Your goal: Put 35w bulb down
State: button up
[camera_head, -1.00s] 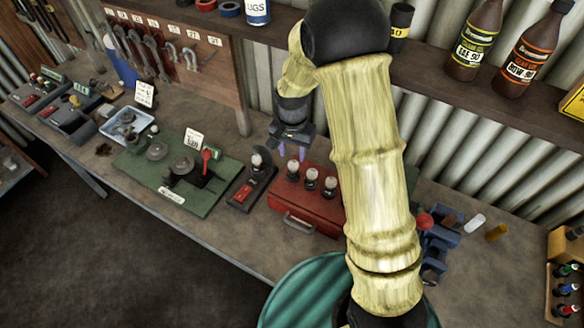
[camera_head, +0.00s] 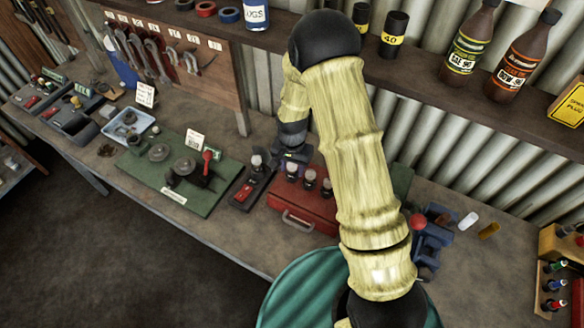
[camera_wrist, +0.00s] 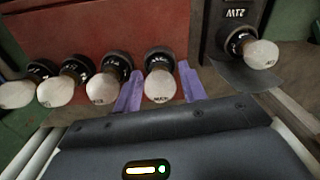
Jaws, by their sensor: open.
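A red case (camera_head: 303,208) on the workbench holds a row of white-topped bulbs in dark bases. Three show in the head view, including the leftmost one (camera_head: 292,170); several show in the wrist view. My gripper (camera_wrist: 160,86) is open, with one purple finger on each side of the case bulb nearest the tester (camera_wrist: 160,83). Whether the fingers touch it I cannot tell. The bulb stands in the row and looks upright. Its wattage is too blurred to read. In the head view my gripper (camera_head: 291,157) is low over the case's left end, its fingertips unclear.
A dark tester (camera_head: 248,188) with another bulb (camera_wrist: 262,54) stands close beside the case. A green board (camera_head: 180,178) with round parts lies to the left. A blue vice-like tool (camera_head: 432,240) stands right of my arm. A shelf (camera_head: 420,75) with bottles overhangs the bench.

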jog(key=shift+f, duration=0.45)
jog(key=c, duration=0.7)
jog(key=shift+c, duration=0.2)
notch_tip(320, 180, up, 10)
jog(key=b, duration=0.3)
dwell(0.5)
